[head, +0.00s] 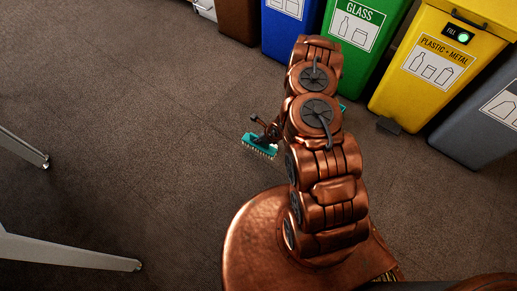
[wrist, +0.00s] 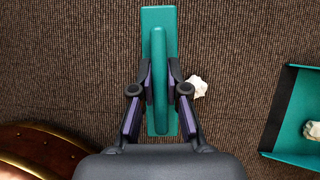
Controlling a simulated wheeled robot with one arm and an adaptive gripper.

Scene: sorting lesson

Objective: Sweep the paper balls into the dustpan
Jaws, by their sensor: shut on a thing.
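My gripper (wrist: 160,88) is shut on the upright grip of a teal hand brush (wrist: 159,20). In the head view the brush (head: 258,146) shows its pale bristles at the floor, left of my arm. A crumpled white paper ball (wrist: 197,87) lies on the carpet just right of the brush and gripper fingers. The teal dustpan (wrist: 284,112) is at the right edge of the wrist view, cut off by the frame. Another paper ball (wrist: 312,130) is inside it. In the head view my arm hides the paper balls and most or all of the dustpan.
Blue (head: 291,25), green (head: 364,40), yellow (head: 432,70) and grey (head: 478,125) bins stand in a row at the back right, with a brown one (head: 238,20) to their left. Pale furniture legs (head: 70,251) reach in from the left. The carpet between is clear.

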